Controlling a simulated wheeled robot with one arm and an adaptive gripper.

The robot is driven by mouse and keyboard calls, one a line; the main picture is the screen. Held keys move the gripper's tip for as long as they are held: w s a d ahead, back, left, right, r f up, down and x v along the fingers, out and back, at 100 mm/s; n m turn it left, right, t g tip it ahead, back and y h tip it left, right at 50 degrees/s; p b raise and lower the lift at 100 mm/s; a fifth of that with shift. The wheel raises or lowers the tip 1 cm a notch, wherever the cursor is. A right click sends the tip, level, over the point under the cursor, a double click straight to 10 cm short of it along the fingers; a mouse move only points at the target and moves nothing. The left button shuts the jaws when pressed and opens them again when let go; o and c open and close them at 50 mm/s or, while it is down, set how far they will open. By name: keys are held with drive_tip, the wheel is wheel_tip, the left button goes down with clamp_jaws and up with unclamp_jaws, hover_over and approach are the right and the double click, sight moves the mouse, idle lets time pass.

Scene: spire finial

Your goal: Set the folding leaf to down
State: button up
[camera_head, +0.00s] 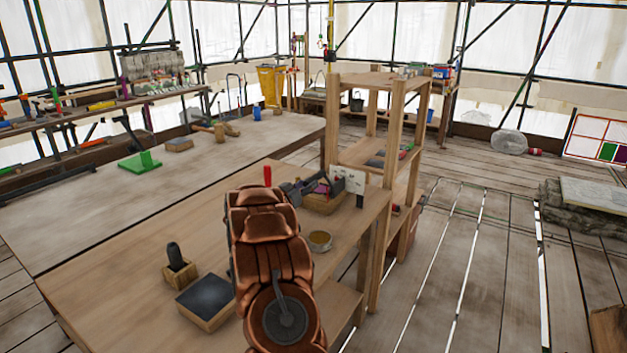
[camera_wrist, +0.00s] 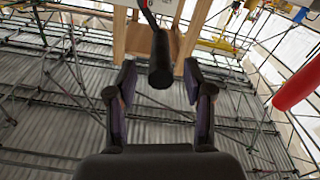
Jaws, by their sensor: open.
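A wide grey-topped panel (camera_head: 225,165) lies along the far side of the wooden bench (camera_head: 120,275), with a dark seam between them. It looks about level with the bench top. I cannot tell for sure that it is the folding leaf. My gripper (camera_wrist: 160,84) is open, its dark fingers with purple pads apart. A black handle-like cylinder (camera_wrist: 160,62) on a thin rod shows between the fingertips; I cannot tell its distance, and no contact is clear. In the head view my copper-coloured arm hides part of the bench; the gripper seems to be near the wooden box.
The bench holds a dark-topped block (camera_head: 207,300), a black-handled tool (camera_head: 174,255) and a round tin (camera_head: 320,241). A green object (camera_head: 140,162) and mallet stand on the grey panel. A wooden shelf frame (camera_head: 393,170) rises at right. Plank floor lies open beyond it.

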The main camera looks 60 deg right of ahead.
drive_tip(key=shift+w+d+p, duration=0.15)
drive_tip(key=shift+d+p, duration=0.3)
drive_tip(key=shift+d, duration=2.1)
clamp_jaws()
